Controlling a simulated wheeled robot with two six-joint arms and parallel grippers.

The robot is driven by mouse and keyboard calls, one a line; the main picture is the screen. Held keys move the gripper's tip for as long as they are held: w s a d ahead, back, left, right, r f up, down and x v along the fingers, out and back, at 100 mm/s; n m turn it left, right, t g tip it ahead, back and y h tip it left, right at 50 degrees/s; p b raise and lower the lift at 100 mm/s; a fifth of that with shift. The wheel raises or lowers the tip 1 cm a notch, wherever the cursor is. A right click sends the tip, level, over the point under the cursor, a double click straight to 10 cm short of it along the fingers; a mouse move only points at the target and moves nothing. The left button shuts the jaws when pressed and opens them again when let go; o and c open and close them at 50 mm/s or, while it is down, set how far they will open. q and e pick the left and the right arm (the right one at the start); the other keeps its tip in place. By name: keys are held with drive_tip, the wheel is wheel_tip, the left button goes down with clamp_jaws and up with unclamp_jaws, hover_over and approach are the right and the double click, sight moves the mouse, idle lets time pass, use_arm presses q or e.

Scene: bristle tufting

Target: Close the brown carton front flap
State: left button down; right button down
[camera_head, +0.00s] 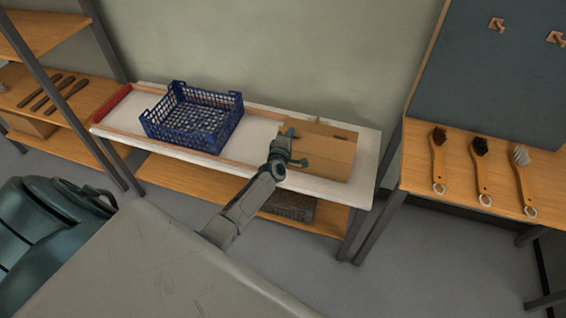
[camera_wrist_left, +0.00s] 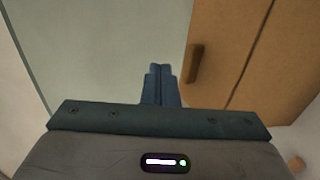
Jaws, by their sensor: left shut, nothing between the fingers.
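The brown carton (camera_head: 335,154) sits at the right end of the white-topped bench. A dark slot shows on it, and a small raised edge shows at its back. I cannot tell clearly which panel is the front flap or how far it stands open. My left gripper (camera_head: 291,148) is at the carton's left part and hides some of it. In the left wrist view its fingers (camera_wrist_left: 160,84) are together and empty, just left of the brown cardboard (camera_wrist_left: 225,50) with its dark slot. Whether they touch it is unclear. My right gripper is out of view.
A blue mesh crate (camera_head: 194,118) stands left of the carton on the white bench top (camera_head: 262,132). Several wooden brushes (camera_head: 482,170) lie on the wooden table at right. A wooden shelf (camera_head: 75,105) stands at left. The bench top between crate and carton is clear.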

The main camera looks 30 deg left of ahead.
use_arm(q)
drive_tip(key=shift+b+x, duration=0.4)
drive_tip(key=shift+x, duration=0.55)
drive_tip(key=shift+w+f, duration=0.2)
drive_tip(key=shift+w, duration=0.2)
drive_tip(key=shift+w+a+p, duration=0.1)
drive_tip(key=shift+w+p, duration=0.15)
drive_tip(key=shift+p, duration=0.4)
drive_tip(key=g+p, duration=0.1)
drive_tip(key=w+p, duration=0.1)
drive_tip(key=p, duration=0.1)
drive_tip(key=shift+a+f+g+h, duration=0.1)
drive_tip(key=shift+f+g+h, duration=0.25)
drive_tip(key=shift+g+h, duration=0.05)
drive_tip(key=shift+w+f+g+p, duration=0.15)
drive_tip(key=shift+f+g+p, duration=0.15)
drive_tip(key=shift+p, duration=0.55)
drive_tip(key=shift+w+f, duration=0.1)
drive_tip(key=shift+f, duration=0.1)
drive_tip(key=shift+g, duration=0.3)
drive_tip(key=shift+p, duration=0.3)
drive_tip(key=shift+a+r+p, duration=0.1)
drive_tip(key=shift+r+p, duration=0.75)
